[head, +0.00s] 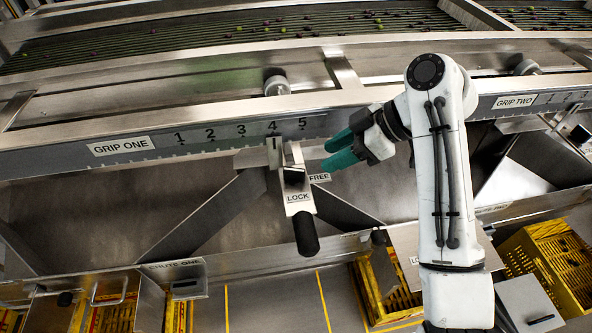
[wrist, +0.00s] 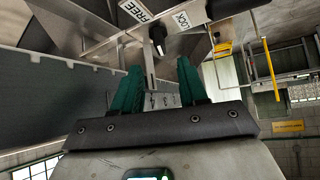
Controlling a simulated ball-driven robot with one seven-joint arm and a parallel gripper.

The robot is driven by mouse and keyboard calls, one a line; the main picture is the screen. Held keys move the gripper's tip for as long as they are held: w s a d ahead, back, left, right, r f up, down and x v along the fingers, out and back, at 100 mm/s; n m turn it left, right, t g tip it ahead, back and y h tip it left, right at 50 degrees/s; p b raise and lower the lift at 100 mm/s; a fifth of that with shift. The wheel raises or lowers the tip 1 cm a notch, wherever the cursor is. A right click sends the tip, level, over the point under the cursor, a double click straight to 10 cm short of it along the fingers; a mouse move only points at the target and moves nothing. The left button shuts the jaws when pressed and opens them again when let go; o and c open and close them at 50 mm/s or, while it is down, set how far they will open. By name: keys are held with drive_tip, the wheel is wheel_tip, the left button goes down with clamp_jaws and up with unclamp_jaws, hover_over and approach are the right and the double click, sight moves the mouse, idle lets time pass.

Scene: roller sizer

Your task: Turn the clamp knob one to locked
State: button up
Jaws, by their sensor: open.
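The clamp on the GRIP ONE rail (head: 297,156) sits near scale marks 4 and 5. It carries a small black knob (head: 293,176), which also shows in the wrist view (wrist: 158,36). A LOCK label (head: 298,197) is below the knob and a FREE label (head: 319,178) is to its right. I cannot tell which label the knob points to. A black handle (head: 306,235) hangs at the clamp's lower end. My gripper (head: 328,156) is open and empty, up and right of the knob. In the wrist view the knob lies beyond the teal fingertips (wrist: 160,66), apart from them.
The steel rail (head: 225,132) runs across behind the clamp. Sloped steel chute plates (head: 228,210) lie below, with yellow crates (head: 550,262) lower right. GRIP TWO (head: 515,101) is on the rail at right. Olives lie on the rollers (head: 180,40) above.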

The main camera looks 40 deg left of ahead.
sight(295, 170)
drive_tip(key=x, duration=1)
drive_tip(key=shift+s+a+r, duration=0.1)
drive_tip(key=shift+s+a, duration=0.2)
drive_tip(key=shift+a, duration=0.2)
clamp_jaws()
